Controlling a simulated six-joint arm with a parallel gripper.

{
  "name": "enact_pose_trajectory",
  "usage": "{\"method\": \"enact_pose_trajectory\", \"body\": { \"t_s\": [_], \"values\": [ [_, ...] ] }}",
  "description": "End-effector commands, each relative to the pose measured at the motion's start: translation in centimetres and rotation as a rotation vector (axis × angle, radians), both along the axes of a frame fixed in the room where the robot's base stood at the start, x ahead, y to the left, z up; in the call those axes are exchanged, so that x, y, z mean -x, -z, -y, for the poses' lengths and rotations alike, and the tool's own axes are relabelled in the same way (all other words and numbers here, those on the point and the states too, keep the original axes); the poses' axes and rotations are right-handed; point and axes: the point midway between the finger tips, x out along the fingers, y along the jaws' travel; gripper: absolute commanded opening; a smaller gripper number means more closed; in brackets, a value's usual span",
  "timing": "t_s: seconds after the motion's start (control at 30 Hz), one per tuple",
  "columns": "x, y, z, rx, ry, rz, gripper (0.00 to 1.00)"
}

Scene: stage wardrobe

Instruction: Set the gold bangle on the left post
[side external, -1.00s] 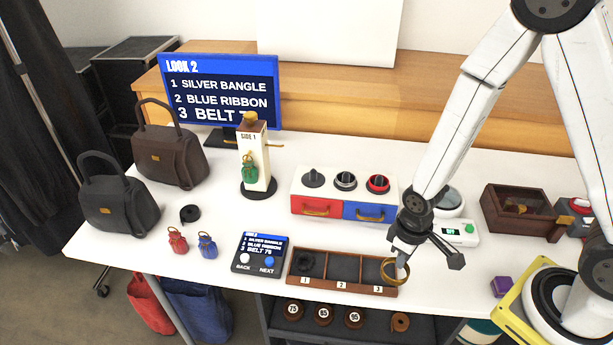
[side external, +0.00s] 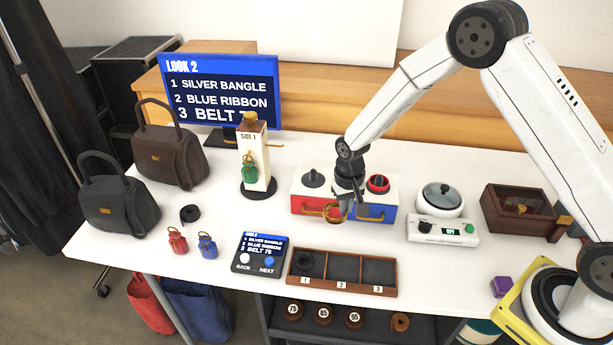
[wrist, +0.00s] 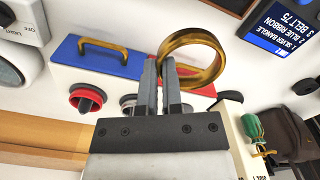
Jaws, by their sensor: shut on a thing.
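The gold bangle (wrist: 218,66) is a wide ring held at its edge between the two fingers of my gripper (wrist: 163,66) in the wrist view. In the side view my gripper (side external: 346,208) holds the bangle (side external: 329,220) in front of the red and blue drawer box. The white stand (side external: 263,172), marked SIDE 1, is to the left of my gripper. A thin gold post (side external: 230,142) sticks out on its left and another (side external: 273,146) on its right. Both look empty. A green pouch (side external: 249,167) hangs on its front.
The drawer box (side external: 300,202) with knobs on top is right behind my gripper. A three-part wooden tray (side external: 342,287) is in front, with a dark coil in compartment 1. A screen (side external: 220,75) stands behind the stand. Bags and small pouches are at left.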

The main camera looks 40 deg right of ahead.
Motion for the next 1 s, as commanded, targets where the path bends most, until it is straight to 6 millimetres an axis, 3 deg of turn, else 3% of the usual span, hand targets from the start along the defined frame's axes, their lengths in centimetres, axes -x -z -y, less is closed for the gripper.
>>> {"method": "enact_pose_trajectory", "body": {
  "t_s": [0.4, 1.0],
  "values": [
    [-7.3, -0.5, 1.7, -0.001, 0.259, 0.001, 0.00],
    [-14.8, -2.2, 4.8, 0.000, 0.622, 0.000, 0.00]
  ]
}}
